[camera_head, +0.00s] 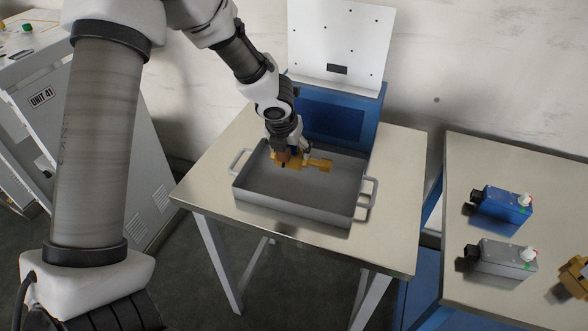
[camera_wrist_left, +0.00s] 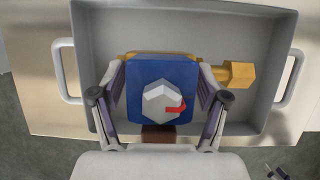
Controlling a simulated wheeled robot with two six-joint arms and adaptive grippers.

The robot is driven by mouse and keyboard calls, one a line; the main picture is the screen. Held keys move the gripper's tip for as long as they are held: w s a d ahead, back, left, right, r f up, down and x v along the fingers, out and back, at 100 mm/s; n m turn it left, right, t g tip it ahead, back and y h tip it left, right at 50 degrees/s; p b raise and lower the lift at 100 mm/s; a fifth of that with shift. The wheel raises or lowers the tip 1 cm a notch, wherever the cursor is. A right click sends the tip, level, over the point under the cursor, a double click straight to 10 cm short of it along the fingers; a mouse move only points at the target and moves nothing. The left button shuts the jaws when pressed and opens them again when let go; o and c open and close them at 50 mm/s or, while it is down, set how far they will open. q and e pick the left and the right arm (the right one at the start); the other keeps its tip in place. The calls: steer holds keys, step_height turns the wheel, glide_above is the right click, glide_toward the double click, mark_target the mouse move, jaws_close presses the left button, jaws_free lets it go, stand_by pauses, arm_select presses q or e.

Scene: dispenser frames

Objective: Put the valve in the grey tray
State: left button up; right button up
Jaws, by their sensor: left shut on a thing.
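The valve has a brass-yellow body (camera_head: 318,165) with a stub pointing right. In the left wrist view the valve (camera_wrist_left: 238,75) also shows a blue block on top with a pale hexagonal knob and a red mark. My left gripper (camera_head: 289,152) points down over the grey tray and is shut on the valve, one finger on each side of the blue block. The grey tray (camera_head: 295,213) has a handle at each end and lies on the table; it also shows in the wrist view (camera_wrist_left: 150,10). I cannot tell whether the valve touches the tray floor. My right gripper is not in view.
A blue cabinet with an upright white panel (camera_head: 340,45) stands behind the tray. On the right table (camera_head: 465,160) are a blue device (camera_head: 505,206), a grey device (camera_head: 502,260) and a yellow part (camera_head: 573,280) cut off by the picture edge. The tray's front half is empty.

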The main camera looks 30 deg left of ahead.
mark_target(291, 161)
arm_select(q)
steer(key=f, duration=0.1)
steer(key=f+b, duration=0.1)
steer(key=f, duration=0.1)
steer(key=f+b, duration=0.1)
steer(key=f, duration=0.1)
steer(key=shift+w, duration=0.4)
steer(key=shift+s+r, duration=0.2)
steer(key=shift+f, duration=0.1)
steer(key=o, duration=1.7)
steer(key=shift+f, duration=0.1)
steer(key=shift+r, duration=0.5)
steer(key=p+v, duration=0.3)
steer(key=v, duration=0.8)
steer(key=shift+s+r+p, duration=0.2)
steer(key=shift+p, duration=0.2)
